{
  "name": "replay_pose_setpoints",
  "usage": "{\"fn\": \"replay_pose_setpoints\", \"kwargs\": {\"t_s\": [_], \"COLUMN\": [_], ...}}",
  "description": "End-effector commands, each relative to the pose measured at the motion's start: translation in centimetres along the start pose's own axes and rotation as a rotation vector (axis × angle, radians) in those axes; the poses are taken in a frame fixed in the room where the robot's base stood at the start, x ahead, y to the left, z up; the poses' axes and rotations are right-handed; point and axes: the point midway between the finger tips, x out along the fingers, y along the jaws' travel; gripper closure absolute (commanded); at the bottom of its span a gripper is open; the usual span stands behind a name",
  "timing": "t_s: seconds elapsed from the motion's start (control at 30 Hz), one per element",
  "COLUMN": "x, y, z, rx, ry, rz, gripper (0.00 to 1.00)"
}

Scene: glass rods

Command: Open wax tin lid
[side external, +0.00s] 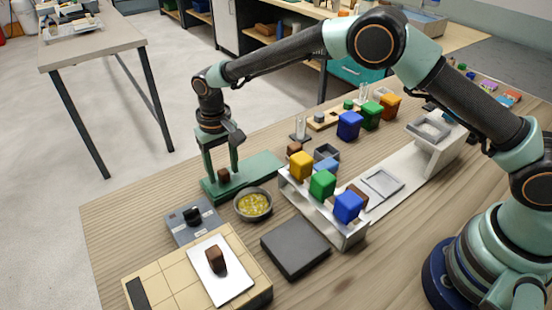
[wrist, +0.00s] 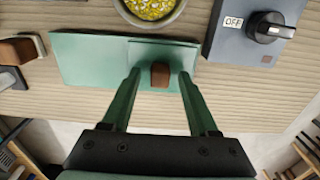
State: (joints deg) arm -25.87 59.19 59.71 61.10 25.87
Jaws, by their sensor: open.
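The wax tin appears to be the long flat green box (side external: 262,168) on the wooden table; it also shows in the wrist view (wrist: 85,62). A paler green lid panel (wrist: 140,50) covers its right part in the wrist view. A small brown knob (wrist: 160,76) stands on that panel, and it also shows in the side view (side external: 223,173). My gripper (side external: 223,176) points down over the tin with its green fingers apart. In the wrist view the fingertips (wrist: 160,74) are on either side of the knob, with a visible gap on each side.
A grey bowl of yellow pieces (side external: 253,205) is close beside the tin. A grey switch box (wrist: 250,35) with a black knob, marked OFF, is also near. A white rack with yellow, green (side external: 322,185) and blue blocks stands to the right. A dark slab (side external: 295,248) lies in front.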

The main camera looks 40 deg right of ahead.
Motion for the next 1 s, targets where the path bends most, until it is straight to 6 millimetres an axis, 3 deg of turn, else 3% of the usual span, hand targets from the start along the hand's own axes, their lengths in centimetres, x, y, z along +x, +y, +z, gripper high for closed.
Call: {"fn": "replay_pose_setpoints", "kwargs": {"t_s": [0.27,0.3,0.43,0.47,1.0], "x": [0.22,0.21,0.2,0.19,0.14], "y": [0.0,0.0,0.0,0.0,-0.01], "z": [-0.01,0.0,0.0,0.0,0.0], "rx": [0.0,0.0,0.0,0.0,0.0], "ry": [0.0,0.0,0.0,0.0,0.0], "rz": [0.0,0.0,0.0,0.0,0.0], "gripper": [0.4,0.44,0.94,1.0,1.0]}}
